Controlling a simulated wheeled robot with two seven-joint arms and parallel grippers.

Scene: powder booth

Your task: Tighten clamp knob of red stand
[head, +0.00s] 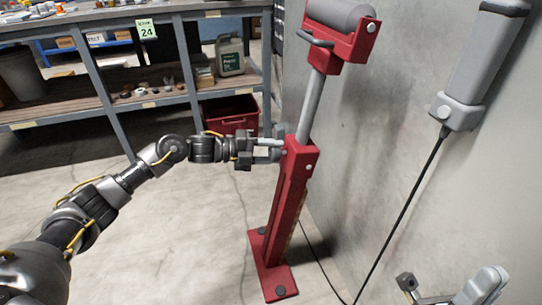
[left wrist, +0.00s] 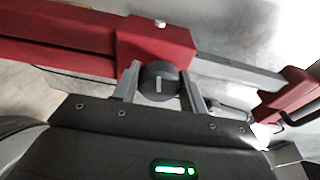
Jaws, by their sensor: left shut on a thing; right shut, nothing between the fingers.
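The red stand (head: 288,200) rises from a red base plate, with a grey inner post and a grey roller in a red bracket on top. Its dark round clamp knob (left wrist: 160,83), with a pale upright mark, sits on the red sleeve. My left gripper (head: 272,150) reaches the stand's left side near the top of the sleeve. In the left wrist view, its two fingers (left wrist: 161,88) are shut around the knob, one on each side. In the head view the fingers hide most of the knob. My right gripper (head: 482,286) is partly in view at the bottom right, away from the stand.
A concrete wall stands close behind and right of the stand, with a grey wall unit (head: 478,70) and its black cable. A shelf bench (head: 150,105) stands at the back left, with a red crate (head: 230,122) nearby. The floor left of the stand is clear.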

